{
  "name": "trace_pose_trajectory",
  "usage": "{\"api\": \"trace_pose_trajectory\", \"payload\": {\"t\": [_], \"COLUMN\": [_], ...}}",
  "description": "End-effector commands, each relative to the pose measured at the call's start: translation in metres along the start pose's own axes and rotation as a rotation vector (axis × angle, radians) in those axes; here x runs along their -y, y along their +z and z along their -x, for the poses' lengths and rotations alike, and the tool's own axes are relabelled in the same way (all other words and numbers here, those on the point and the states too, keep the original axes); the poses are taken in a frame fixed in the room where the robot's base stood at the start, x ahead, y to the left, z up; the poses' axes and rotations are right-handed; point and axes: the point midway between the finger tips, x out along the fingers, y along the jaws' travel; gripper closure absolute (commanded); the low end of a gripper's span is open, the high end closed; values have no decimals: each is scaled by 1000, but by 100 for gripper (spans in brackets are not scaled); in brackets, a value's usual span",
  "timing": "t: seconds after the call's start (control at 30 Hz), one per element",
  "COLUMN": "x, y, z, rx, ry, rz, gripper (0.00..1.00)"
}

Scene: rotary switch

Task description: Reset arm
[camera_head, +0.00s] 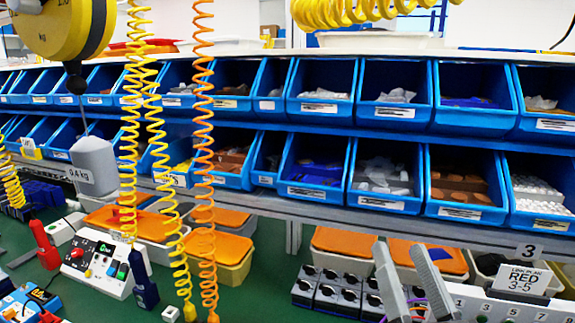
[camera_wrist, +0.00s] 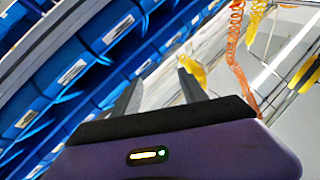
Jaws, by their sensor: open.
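My gripper (camera_head: 400,250) is at the lower right of the head view, its two grey fingers pointing up and spread apart with nothing between them. In the wrist view my gripper (camera_wrist: 158,78) is also open and empty, with shelf bins to its left. A group of grey boxes with black rotary knobs (camera_head: 345,292) stands on the green surface just left of my fingers. The fingers appear apart from the knobs, but part of the group is hidden behind them.
Blue bins (camera_head: 325,90) fill two shelf rows. Orange-lidded boxes (camera_head: 343,243) sit under the shelf. A white button box (camera_head: 100,262) stands at left. Yellow and orange coiled cords (camera_head: 203,150) hang in front. A white sign (camera_head: 523,280) reads "RED 3-5". Green surface is clear at centre.

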Motion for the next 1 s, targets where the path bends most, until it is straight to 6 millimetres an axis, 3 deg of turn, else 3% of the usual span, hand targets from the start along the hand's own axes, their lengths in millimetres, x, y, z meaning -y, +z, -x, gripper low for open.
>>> {"api": "trace_pose_trajectory", "payload": {"t": [0.2, 0.4, 0.8, 1.0], "x": [-33, -48, -52, -51], "y": [27, 49, 78, 86], "z": [76, 154, 318, 382], "rx": [14, 88, 429, 621], "ry": [185, 287, 285, 230], "rz": [-23, 28, 225, 273], "gripper": [50, 50, 50, 50]}}
